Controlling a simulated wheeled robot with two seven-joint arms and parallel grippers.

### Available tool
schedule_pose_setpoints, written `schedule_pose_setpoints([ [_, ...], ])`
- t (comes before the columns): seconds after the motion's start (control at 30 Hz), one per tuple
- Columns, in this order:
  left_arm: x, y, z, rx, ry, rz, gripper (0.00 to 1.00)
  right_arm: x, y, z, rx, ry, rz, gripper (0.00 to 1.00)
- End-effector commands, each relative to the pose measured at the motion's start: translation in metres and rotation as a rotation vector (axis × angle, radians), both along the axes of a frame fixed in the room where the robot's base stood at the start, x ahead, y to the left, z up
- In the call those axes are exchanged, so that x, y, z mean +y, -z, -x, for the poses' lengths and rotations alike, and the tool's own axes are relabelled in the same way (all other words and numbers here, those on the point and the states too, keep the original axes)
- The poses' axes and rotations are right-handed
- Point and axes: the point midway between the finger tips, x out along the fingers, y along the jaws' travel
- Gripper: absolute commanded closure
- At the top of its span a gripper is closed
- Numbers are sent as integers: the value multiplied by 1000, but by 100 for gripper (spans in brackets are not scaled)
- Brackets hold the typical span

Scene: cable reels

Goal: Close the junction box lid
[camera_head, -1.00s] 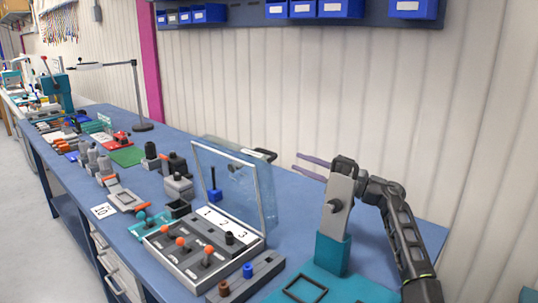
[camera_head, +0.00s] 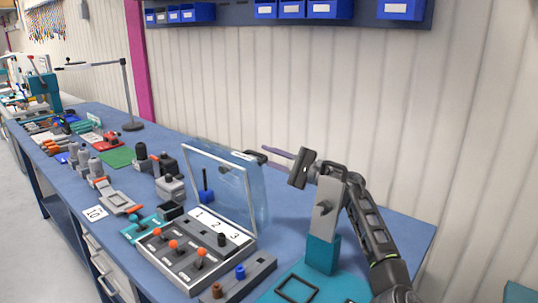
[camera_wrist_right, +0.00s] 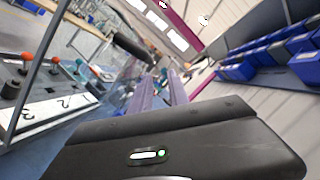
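The junction box (camera_head: 182,262) is a grey case with orange-tipped levers and a label strip numbered 1, 2, 3. Its clear, pale-framed lid (camera_head: 222,185) stands open and upright at the back edge. My right gripper (camera_head: 272,155) has purple-grey fingers and is behind and right of the lid, near its upper edge. Contact cannot be told. In the right wrist view the two fingers (camera_wrist_right: 158,92) extend forward with a gap between them and nothing visible held. The box's levers (camera_wrist_right: 54,62) show at the left there. My left gripper is not in view.
A dark object (camera_head: 256,155) shows by the lid's upper right. A grey strip with brown and blue knobs (camera_head: 240,277) lies in front of the box, and a teal fixture (camera_head: 322,254) stands right. Grey parts (camera_head: 170,188) crowd the left. Blue bins (camera_head: 330,9) hang above.

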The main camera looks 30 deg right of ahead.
Motion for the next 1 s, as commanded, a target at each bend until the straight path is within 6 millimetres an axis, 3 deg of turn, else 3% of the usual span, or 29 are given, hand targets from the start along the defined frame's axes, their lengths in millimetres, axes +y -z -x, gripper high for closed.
schedule_pose_setpoints([
  [0.17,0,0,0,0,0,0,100,0,0,0,0,0,0,80],
  [0.4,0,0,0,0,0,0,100,0,0,0,1,-1,1,100],
  [1.0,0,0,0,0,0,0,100,0,0,0,1,-1,1,100],
])
